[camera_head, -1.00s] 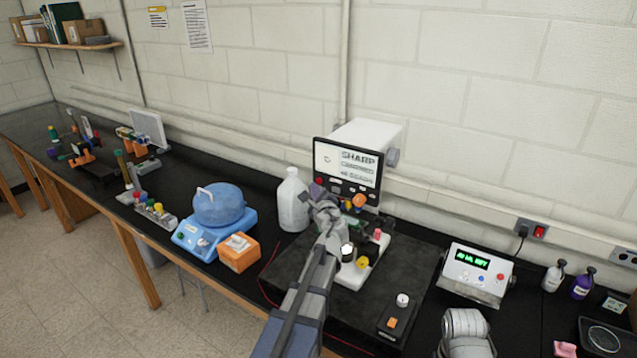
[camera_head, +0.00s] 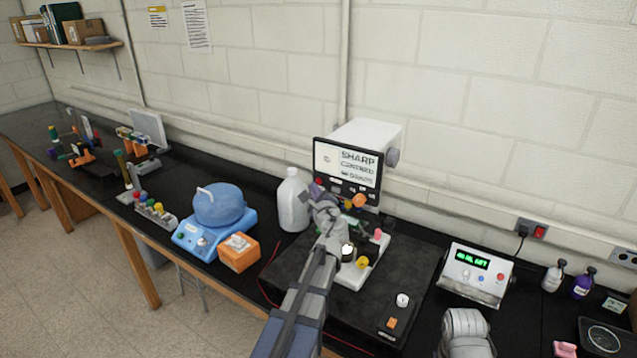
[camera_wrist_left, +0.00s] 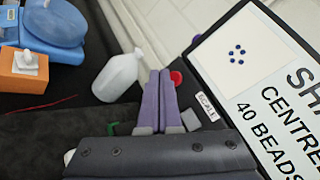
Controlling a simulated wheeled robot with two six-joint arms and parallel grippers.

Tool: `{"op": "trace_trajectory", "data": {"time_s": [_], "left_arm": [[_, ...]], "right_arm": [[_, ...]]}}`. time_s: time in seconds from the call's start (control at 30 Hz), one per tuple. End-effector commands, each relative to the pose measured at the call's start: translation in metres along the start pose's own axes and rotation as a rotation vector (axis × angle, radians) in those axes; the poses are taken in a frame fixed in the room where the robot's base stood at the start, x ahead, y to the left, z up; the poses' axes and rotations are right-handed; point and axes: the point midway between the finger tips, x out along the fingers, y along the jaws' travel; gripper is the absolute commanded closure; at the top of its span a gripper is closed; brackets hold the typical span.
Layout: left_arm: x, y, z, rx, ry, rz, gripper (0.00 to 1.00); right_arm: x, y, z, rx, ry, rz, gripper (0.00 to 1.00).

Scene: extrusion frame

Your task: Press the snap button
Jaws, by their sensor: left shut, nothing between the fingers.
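The microscope screen unit (camera_head: 346,166) has a row of small controls along its lower edge. In the left wrist view, its screen (camera_wrist_left: 240,50) shows several blue dots and text reading "SHARP", "CENTRE…", "40 BEADS". A small white label (camera_wrist_left: 207,106), too small to read surely, sits below the screen beside a grey button (camera_wrist_left: 190,119). A red button (camera_wrist_left: 176,77) is near the fingertips. My left gripper (camera_head: 322,192) is shut and empty, in front of the screen's lower left edge. In the left wrist view its purple-grey fingers (camera_wrist_left: 160,74) lie together; contact with any button cannot be told.
The microscope's base with yellow and pink knobs (camera_head: 363,262) is partly behind my arm. A white bottle (camera_head: 292,205) stands close left of the gripper. A blue centrifuge-like device (camera_head: 218,208) and orange box (camera_head: 238,253) stand further left. A control box (camera_head: 475,275) stands right.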

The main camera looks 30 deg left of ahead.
Motion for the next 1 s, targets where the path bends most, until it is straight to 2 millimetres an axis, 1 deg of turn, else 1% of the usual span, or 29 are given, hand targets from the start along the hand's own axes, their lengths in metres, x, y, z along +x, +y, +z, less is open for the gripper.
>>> {"op": "trace_trajectory", "data": {"time_s": [0.47, 0.77, 1.0], "left_arm": [[0.0001, -0.0001, -0.0001, 0.000, 0.000, 0.000, 1.00], [0.0059, -0.0044, -0.0041, 0.000, 0.000, 0.000, 1.00], [0.0059, -0.0046, -0.0043, 0.000, 0.000, 0.000, 1.00]], "right_arm": [[0.0000, 0.0000, 0.0000, 0.000, 0.000, 0.000, 0.28], [-0.0002, 0.0000, 0.0000, 0.000, 0.000, 0.000, 0.28], [-0.0002, 0.0000, 0.0000, 0.000, 0.000, 0.000, 0.28]]}}
